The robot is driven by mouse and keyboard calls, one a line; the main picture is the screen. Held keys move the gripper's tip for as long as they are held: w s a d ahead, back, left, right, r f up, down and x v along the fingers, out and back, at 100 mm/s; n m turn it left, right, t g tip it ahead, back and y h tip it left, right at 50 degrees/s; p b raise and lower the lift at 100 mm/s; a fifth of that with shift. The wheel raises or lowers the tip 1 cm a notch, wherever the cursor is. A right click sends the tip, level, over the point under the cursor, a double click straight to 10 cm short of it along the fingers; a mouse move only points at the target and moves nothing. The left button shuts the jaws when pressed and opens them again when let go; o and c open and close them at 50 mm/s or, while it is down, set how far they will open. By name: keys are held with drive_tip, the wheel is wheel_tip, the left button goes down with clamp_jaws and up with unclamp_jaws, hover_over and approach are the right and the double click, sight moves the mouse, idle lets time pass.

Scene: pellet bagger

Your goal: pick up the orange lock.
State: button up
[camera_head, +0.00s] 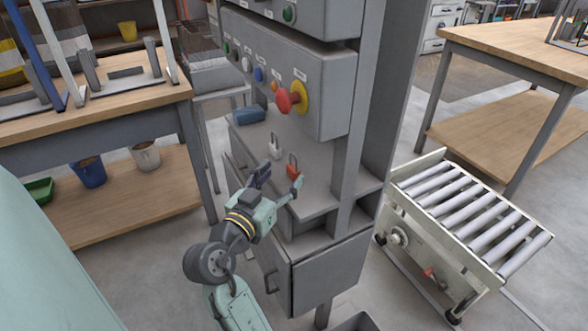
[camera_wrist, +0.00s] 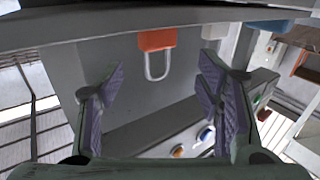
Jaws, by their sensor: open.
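The orange lock (camera_head: 293,167) is a padlock with a grey shackle on the grey shelf of the machine, below the button panel. In the wrist view the orange lock (camera_wrist: 157,40) is at the upper middle, its shackle pointing down the picture. My gripper (camera_head: 281,181) is at the shelf, close to the lock. In the wrist view my gripper (camera_wrist: 158,90) has its two fingers spread wide, with the lock ahead between them and not held. No contact between fingers and lock shows.
A white padlock (camera_head: 275,149) stands left of the orange one, and a blue object (camera_head: 249,115) lies further back. The button panel (camera_head: 290,80) with a red knob overhangs the shelf. A grey post (camera_head: 355,120) rises at right. A roller conveyor (camera_head: 465,215) stands beyond.

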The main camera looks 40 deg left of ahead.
sight(291, 170)
drive_tip(key=w, duration=0.1)
drive_tip(key=w+p, duration=0.1)
drive_tip(key=w, duration=0.2)
drive_tip(key=shift+w+a+r+p, duration=0.15)
drive_tip(key=shift+w+a+p, duration=0.1)
drive_tip(key=shift+a+p, duration=0.1)
drive_tip(key=shift+w, duration=0.3)
drive_tip(key=shift+c, duration=0.2)
drive_tip(key=c, duration=1.4)
